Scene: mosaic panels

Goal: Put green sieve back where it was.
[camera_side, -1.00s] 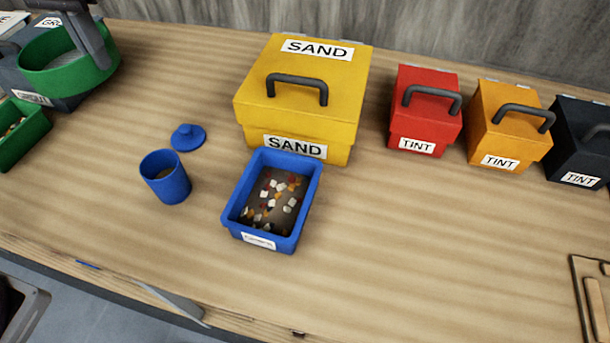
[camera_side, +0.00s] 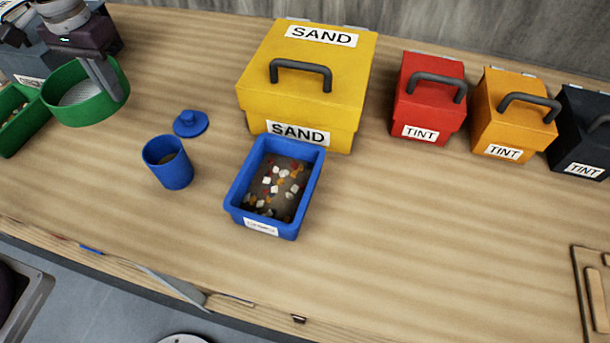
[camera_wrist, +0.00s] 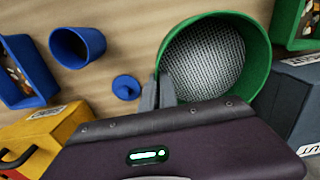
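The green sieve (camera_side: 112,106), a round green ring with a grey mesh bottom, is at the left of the side view, close beside a green tray. In the wrist view the sieve (camera_wrist: 258,50) opens toward the camera and its mesh is empty. My gripper (camera_side: 110,85) reaches down to its rim. In the wrist view the fingers of my gripper (camera_wrist: 160,90) are closed about the sieve's wall. I cannot tell whether the sieve touches the table.
The green tray (camera_side: 28,127) and dark grout box (camera_side: 22,62) stand to the left. A blue cup (camera_side: 167,165), blue lid (camera_side: 190,123), blue tray of chips (camera_side: 237,195) and yellow sand box (camera_side: 250,95) stand to the right. The front middle of the table is clear.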

